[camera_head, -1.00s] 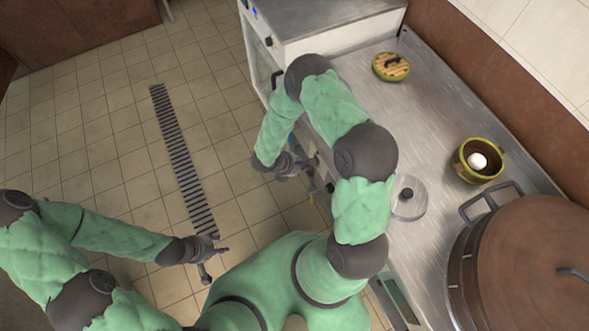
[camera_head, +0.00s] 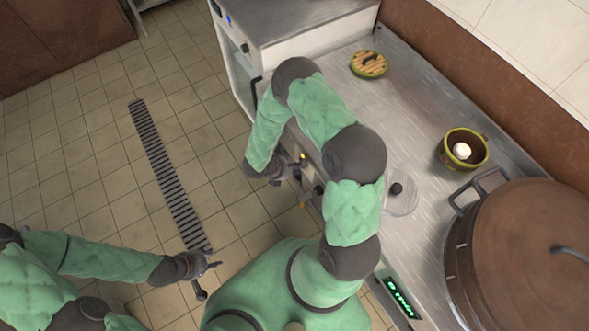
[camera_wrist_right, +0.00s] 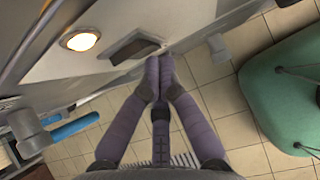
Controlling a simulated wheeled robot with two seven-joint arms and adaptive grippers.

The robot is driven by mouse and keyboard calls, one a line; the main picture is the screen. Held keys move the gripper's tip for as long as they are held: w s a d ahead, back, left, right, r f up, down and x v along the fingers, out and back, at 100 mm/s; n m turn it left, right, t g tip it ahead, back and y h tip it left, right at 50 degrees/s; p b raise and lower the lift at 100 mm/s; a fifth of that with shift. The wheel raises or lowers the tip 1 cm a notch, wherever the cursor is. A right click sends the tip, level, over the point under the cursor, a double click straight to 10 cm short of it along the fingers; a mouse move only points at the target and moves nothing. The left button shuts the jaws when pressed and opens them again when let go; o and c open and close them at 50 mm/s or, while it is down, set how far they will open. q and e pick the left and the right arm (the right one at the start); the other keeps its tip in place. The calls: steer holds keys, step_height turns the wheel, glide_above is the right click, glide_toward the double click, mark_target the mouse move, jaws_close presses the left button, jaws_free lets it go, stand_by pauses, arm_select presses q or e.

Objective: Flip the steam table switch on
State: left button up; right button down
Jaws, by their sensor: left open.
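The steam table (camera_head: 420,120) is the steel counter on the right. Its switch (camera_wrist_right: 135,50), a dark rocker on the front panel, shows in the right wrist view beside a glowing round lamp (camera_wrist_right: 80,41). My right gripper (camera_wrist_right: 160,62) has its fingers together and empty, with the tips at the panel close to the switch's right end. I cannot tell whether they touch it. In the head view my right gripper (camera_head: 298,168) is at the counter's front side, and the switch is not clear there. My left gripper (camera_head: 212,279) is open and empty over the floor.
A green display (camera_head: 398,297) glows on the counter's front.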

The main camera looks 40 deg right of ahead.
arm_select(q)
steer(key=shift+r, duration=0.1)
arm_select(e)
steer(key=shift+r, duration=0.15)
arm_select(q)
steer(key=shift+r+p, duration=0.4)
steer(key=shift+p, duration=0.05)
arm_select(e)
steer(key=shift+r, duration=0.7)
steer(key=shift+a, duration=0.1)
arm_select(q)
steer(key=shift+s+a+r+p, duration=0.15)
steer(key=shift+a+r+p, duration=0.25)
steer(key=shift+r+p, duration=0.15)
steer(key=shift+s+a+r+p, duration=0.15)
steer(key=shift+a+r+p, duration=0.25)
steer(key=shift+r+p, duration=0.15)
arm_select(e)
steer(key=w+a+r, duration=0.1)
steer(key=a+r, duration=0.4)
steer(key=a, duration=0.6)
steer(key=shift+w+a+r, duration=0.15)
steer(key=shift+a+r, duration=0.2)
